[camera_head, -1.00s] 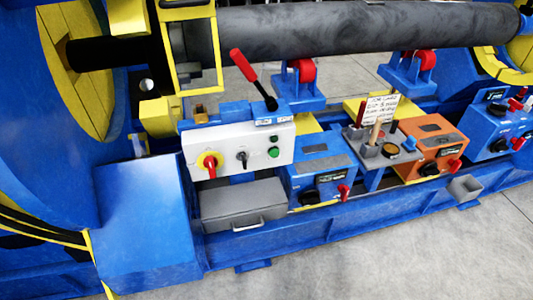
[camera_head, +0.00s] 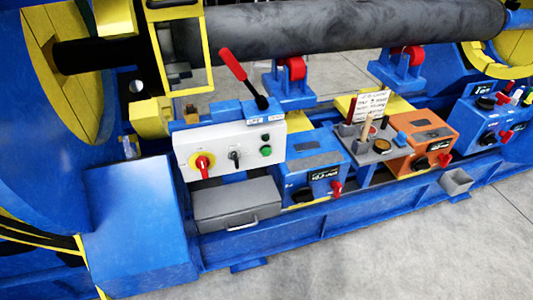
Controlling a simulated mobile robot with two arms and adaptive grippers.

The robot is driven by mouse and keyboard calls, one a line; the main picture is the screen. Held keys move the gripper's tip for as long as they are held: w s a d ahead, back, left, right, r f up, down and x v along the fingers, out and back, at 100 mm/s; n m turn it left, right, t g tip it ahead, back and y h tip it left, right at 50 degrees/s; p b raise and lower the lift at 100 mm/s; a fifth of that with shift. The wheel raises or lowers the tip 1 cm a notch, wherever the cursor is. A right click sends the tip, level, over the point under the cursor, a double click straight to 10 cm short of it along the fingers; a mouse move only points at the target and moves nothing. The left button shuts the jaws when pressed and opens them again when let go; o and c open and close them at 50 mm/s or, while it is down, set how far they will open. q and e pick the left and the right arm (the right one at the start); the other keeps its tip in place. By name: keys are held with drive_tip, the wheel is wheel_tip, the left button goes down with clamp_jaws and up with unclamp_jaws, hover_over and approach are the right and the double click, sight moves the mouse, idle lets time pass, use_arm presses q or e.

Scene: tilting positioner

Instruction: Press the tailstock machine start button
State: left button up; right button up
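A white control panel (camera_head: 215,144) faces me at left of centre in the head view. It carries a green button (camera_head: 266,151), a small dark button (camera_head: 265,137) above it, a black rotary switch (camera_head: 234,156) and a red knob on yellow (camera_head: 203,162). A blue control box (camera_head: 480,118) with a black knob and red handles stands at the far right; its small controls are hard to tell apart. I cannot read any label marking the tailstock start button. Neither of my grippers is in view.
A red-handled lever (camera_head: 233,66) rises behind the white panel. A grey drawer (camera_head: 238,203) sits below it. A blue box (camera_head: 313,168), an orange box (camera_head: 428,140) and a small tray (camera_head: 380,153) line the blue base. Grey floor (camera_head: 400,250) lies clear in front.

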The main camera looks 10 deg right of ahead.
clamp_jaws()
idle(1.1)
